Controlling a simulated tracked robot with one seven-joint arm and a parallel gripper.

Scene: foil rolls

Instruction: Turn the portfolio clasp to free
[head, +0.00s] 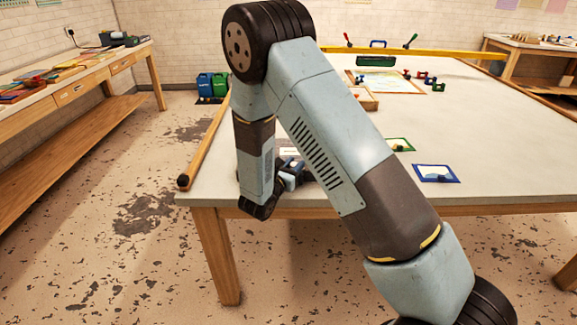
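My gripper (289,178) is low over the near left edge of the table (490,150), partly hidden behind my own arm. Its fingers are too small and covered to tell whether they are open or shut. A dark item with a pale patch (289,152) shows in part right beside the gripper, between my arm links. I cannot tell for sure whether it is the portfolio. No clasp can be made out, and its position cannot be read. Whether the gripper touches the item is not clear.
A blue-framed card (436,173) and a green-framed card (400,145) lie right of my arm. A framed picture (386,82) and small coloured clamps (421,76) lie farther back. A wooden rail (205,140) runs along the left edge. The table's right part is clear.

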